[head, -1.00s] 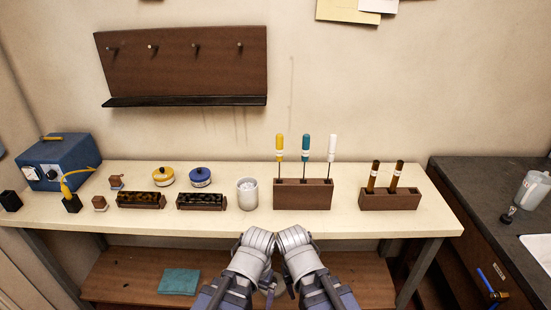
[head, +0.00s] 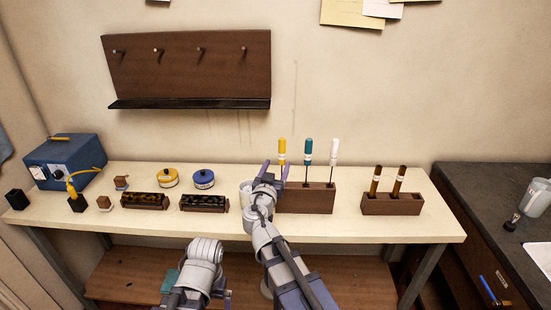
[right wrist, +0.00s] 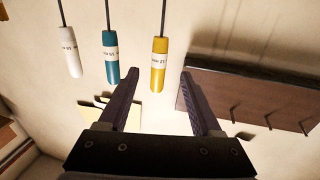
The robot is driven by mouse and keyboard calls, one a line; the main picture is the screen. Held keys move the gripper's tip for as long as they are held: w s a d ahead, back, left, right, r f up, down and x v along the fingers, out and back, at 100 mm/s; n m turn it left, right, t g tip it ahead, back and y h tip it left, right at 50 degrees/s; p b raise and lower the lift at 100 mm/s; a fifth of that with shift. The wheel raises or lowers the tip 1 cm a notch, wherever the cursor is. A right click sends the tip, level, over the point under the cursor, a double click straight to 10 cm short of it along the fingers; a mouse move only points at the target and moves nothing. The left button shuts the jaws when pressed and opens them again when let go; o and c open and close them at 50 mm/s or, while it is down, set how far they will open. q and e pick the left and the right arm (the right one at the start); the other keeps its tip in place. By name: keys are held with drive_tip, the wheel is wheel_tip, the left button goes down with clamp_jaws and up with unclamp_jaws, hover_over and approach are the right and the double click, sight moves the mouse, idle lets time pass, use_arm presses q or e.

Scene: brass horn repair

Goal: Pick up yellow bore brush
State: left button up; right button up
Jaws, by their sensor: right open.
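The yellow bore brush (head: 282,151) stands upright, handle up, in the left slot of a dark wooden block (head: 310,199). A teal-handled brush (head: 308,151) and a white-handled brush (head: 334,151) stand to its right. My right gripper (head: 275,170) is open and empty, its fingers pointing up at the block's left end. In the right wrist view, which is upside down, the yellow handle (right wrist: 159,66) lies between the spread fingertips, apparently beyond them. My left arm is low at the front; its gripper does not show clearly.
A second block (head: 391,207) with two brown-handled tools is at the right. A peg board (head: 187,67) hangs above.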

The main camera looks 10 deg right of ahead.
sight(281, 156)
drive_tip(key=shift+x, duration=3.95)
drive_tip(key=shift+s, duration=0.1)
clamp_jaws()
